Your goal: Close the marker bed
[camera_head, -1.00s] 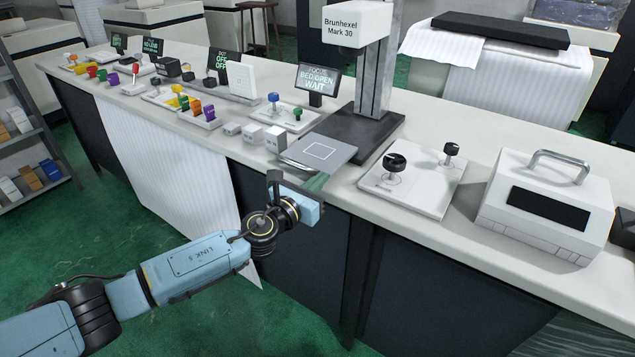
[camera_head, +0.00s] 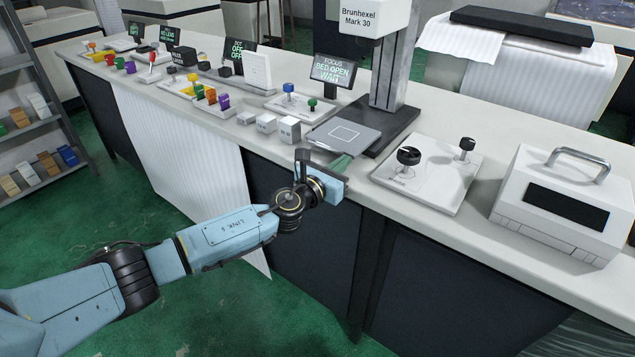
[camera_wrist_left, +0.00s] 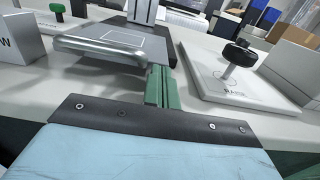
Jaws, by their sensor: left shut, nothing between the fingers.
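The marker bed (camera_head: 345,137) is a flat grey plate with a white square outline, on the dark base of the Brunhexel Mark 30 machine (camera_head: 366,18). It juts out toward the counter's front edge. In the left wrist view, the bed (camera_wrist_left: 110,38) has a rounded metal bar (camera_wrist_left: 100,50) along its front. My left gripper (camera_head: 342,161) is at the bed's front edge, its green fingers shut and empty. In the left wrist view the fingers (camera_wrist_left: 160,82) stand at the bar's right end; exact contact is hard to tell. My right gripper is out of view.
A small screen (camera_head: 334,70) reads "FOCUS BED OPEN WAIT". White cubes (camera_head: 288,130) stand left of the bed. A white panel with two black knobs (camera_head: 425,180) lies to the right, then a white handled box (camera_head: 553,205). The counter's front edge is below my gripper.

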